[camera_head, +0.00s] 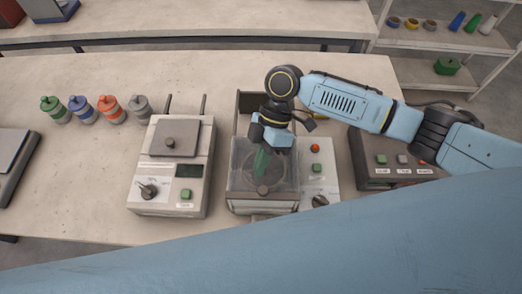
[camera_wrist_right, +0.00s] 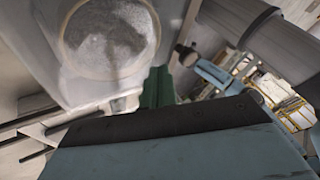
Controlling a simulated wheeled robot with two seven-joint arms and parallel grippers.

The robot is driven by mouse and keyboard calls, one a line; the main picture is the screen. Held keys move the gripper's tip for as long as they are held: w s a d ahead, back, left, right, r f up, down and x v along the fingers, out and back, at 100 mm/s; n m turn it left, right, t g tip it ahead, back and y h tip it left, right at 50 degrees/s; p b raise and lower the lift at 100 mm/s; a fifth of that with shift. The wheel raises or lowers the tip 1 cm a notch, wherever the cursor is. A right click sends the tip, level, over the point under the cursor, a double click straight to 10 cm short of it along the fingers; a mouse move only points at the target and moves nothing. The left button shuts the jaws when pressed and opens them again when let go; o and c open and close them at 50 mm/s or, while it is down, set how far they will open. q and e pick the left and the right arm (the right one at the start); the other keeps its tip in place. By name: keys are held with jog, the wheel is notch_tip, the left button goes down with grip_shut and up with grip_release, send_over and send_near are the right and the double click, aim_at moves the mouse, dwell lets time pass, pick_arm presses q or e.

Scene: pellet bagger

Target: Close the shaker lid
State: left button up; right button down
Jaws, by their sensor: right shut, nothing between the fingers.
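The shaker (camera_head: 318,180) stands at the middle of the table, with a clear lid (camera_head: 240,160) over its front chamber and a dark upright frame (camera_head: 250,103) behind. A round dish shows through the lid; I cannot tell whether the lid is fully down. My right gripper (camera_head: 262,162) points down at the lid, its green fingers shut and empty. In the right wrist view the green fingers (camera_wrist_right: 157,88) are beside the clear lid (camera_wrist_right: 62,80), with the grey round dish (camera_wrist_right: 108,38) behind it. I cannot tell if they touch. My left gripper is out of view.
Left of the shaker is a grey device (camera_head: 180,140) with a knob and a display. Several coloured jars (camera_head: 108,108) stand farther left. A dark control box (camera_head: 375,165) is at the right, under my right arm. My blue arm crosses the front.

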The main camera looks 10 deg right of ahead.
jog(key=w+r, duration=0.1)
jog(key=w, duration=0.1)
jog(key=w+d+r, duration=0.1)
jog(key=shift+w+r+b, duration=0.1)
jog(key=shift+w+b, duration=0.25)
jog(key=shift+w, duration=0.05)
jog(key=v, duration=0.7)
jog(key=shift+s+r+b, duration=0.15)
jog(key=shift+s+b, duration=0.15)
jog(key=shift+b, duration=0.15)
jog(key=shift+d, duration=0.1)
